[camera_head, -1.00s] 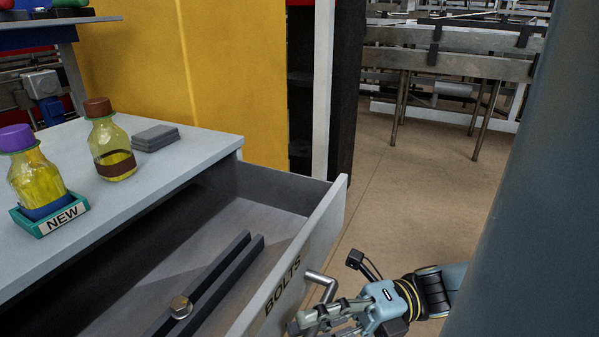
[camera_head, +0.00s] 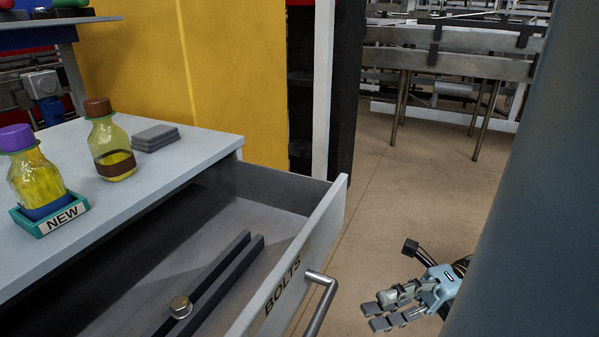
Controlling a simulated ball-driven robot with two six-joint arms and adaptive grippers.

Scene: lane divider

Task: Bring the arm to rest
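The drawer (camera_head: 322,222), marked BOLTS, stands pulled out of the grey cabinet. Its metal handle (camera_head: 321,300) is on the front face, with nothing on it. My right gripper (camera_head: 378,308) is to the right of the handle and apart from it, above the floor. Its fingers look spread, with nothing held between them. My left gripper is not in view.
On the cabinet top (camera_head: 165,175) stand a purple-capped bottle (camera_head: 36,178) in a teal tray marked NEW (camera_head: 62,219), a brown-capped bottle (camera_head: 110,145) and a grey block (camera_head: 155,137). A yellow cabinet (camera_head: 235,80) stands behind. The floor (camera_head: 400,190) right of the drawer is clear.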

